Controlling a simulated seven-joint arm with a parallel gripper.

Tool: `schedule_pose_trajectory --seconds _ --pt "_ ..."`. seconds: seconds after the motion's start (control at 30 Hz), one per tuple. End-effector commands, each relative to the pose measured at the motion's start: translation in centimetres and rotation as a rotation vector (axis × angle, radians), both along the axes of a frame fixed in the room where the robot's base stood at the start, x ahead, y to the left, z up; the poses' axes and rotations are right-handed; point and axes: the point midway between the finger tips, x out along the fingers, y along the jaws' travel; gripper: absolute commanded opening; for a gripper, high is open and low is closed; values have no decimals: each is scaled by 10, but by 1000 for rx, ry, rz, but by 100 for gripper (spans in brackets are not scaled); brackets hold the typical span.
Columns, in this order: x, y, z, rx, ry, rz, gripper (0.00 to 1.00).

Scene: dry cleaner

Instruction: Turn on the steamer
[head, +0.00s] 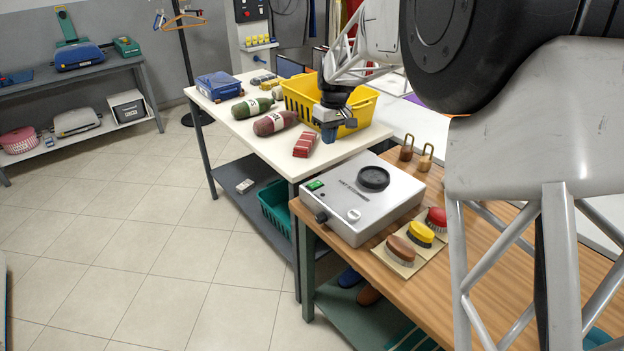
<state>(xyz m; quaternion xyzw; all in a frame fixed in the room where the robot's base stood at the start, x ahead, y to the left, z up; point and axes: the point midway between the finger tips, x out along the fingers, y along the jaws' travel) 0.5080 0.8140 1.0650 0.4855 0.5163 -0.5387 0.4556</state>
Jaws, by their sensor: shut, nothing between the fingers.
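The steamer (365,197) is a white-grey box with lettering on top. The switch's position is too small to read. My gripper (328,138) points down with its blue fingers shut and empty. In the picture it is above and behind the steamer, in front of the yellow basket, apart from the switch.
The yellow basket (364,112), dark bottle-like rolls (274,123) and a red packet (304,145) are on the white table (250,140) behind. My arm hides the right side.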

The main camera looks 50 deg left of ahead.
Motion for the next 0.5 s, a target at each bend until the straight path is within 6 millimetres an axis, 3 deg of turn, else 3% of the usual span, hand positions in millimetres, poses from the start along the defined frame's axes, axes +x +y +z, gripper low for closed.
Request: schedule_pose_trajectory --seconds 0.2,0.5 --pt "-17 28 -13 -4 7 45 0" --pt "-20 33 -16 -4 8 54 0"
